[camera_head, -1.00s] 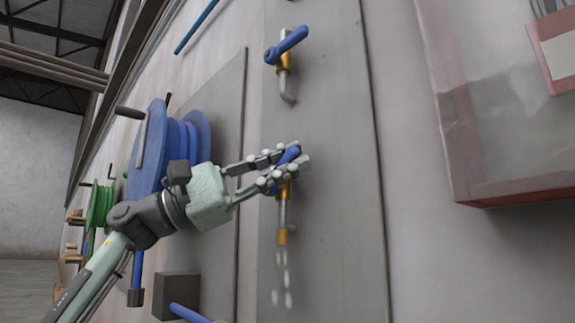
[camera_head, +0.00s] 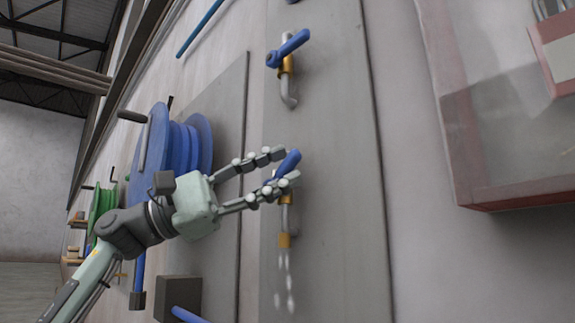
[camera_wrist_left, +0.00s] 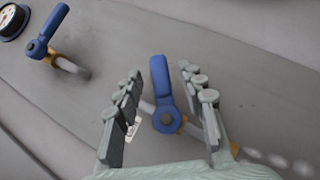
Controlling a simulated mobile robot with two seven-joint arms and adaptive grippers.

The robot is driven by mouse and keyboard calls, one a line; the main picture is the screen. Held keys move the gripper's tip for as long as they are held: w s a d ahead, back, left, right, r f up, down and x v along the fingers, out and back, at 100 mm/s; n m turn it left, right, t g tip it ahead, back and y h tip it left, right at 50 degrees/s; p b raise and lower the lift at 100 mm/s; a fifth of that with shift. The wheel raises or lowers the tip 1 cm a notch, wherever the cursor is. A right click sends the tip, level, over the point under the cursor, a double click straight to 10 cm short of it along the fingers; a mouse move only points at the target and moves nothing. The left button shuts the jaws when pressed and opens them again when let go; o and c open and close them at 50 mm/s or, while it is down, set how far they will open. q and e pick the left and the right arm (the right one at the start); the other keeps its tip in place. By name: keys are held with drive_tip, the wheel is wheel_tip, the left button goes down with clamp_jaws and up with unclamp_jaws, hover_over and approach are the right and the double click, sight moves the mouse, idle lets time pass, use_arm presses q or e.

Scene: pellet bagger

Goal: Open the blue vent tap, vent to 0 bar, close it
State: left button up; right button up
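The lower blue tap handle (camera_head: 289,163) sits on a brass valve on the grey wall panel. White puffs (camera_head: 281,280) show below its brass outlet (camera_head: 284,240). My left gripper (camera_head: 285,167) is open around the handle. In the left wrist view the handle (camera_wrist_left: 161,83) stands between the spread fingers (camera_wrist_left: 160,80), with a gap on both sides. A second blue tap (camera_head: 288,48) is higher on the panel; it also shows in the left wrist view (camera_wrist_left: 47,32). My right gripper is not in view.
A gauge (camera_wrist_left: 12,20) shows in part at the left wrist view's corner; its reading is not legible. A blue hose reel (camera_head: 170,150) stands left of the panel, close to my left arm. A red-framed clear box (camera_head: 500,130) is at the right.

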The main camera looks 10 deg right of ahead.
use_arm(q)
drive_tip(key=s+v, duration=0.1)
drive_tip(key=v, duration=0.8)
drive_tip(key=shift+w+a+f, duration=0.25)
drive_tip(key=shift+w+a, duration=0.1)
drive_tip(key=shift+w, duration=0.15)
